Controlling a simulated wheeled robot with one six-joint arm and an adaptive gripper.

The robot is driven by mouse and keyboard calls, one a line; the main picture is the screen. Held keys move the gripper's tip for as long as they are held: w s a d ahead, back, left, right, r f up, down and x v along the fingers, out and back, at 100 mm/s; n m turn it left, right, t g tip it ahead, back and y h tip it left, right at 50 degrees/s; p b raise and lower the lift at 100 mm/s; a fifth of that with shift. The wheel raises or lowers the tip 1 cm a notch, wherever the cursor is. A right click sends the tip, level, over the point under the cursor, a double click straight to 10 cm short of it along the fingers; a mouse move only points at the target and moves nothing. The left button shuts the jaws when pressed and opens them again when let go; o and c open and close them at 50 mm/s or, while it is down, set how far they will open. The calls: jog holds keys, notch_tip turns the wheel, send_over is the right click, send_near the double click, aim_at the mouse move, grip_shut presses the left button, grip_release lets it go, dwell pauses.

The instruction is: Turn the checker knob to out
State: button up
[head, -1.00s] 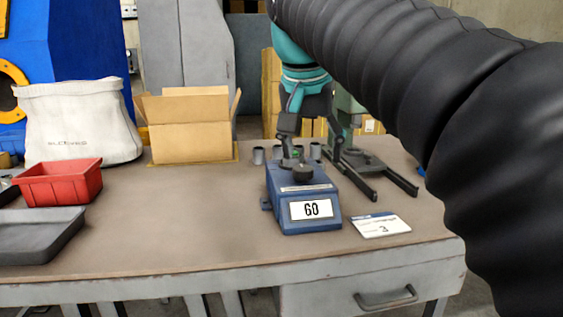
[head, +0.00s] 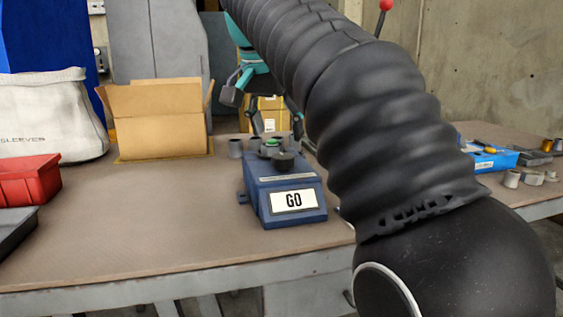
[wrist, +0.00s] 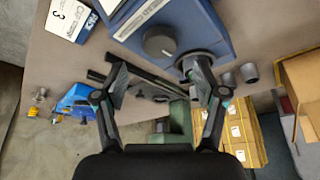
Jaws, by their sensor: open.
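The checker (head: 284,222) is a blue box on the bench with a white display (head: 294,200) that seems to read GO. Its round black knob (head: 285,161) sits on top, and a small green part shows behind it. In the wrist view the knob (wrist: 159,41) is in clear sight, with a pale mark on its face; I cannot tell which setting it points at. My gripper (head: 264,110) is open and empty, above and behind the knob, apart from it. In the wrist view my gripper (wrist: 158,78) has its fingers spread wide, with the knob beyond them.
Several grey cylinders (head: 235,148) stand behind the checker. A cardboard box (head: 160,135), a white sack (head: 50,120) and a red bin (head: 28,182) are to the left. The bench front is clear.

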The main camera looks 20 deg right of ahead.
aim_at(283, 156)
jog(key=b+x, duration=0.1)
jog(key=x, duration=0.5)
jog(key=shift+f+b, duration=0.1)
jog(key=shift+b, duration=0.25)
jog(key=c, duration=1.1)
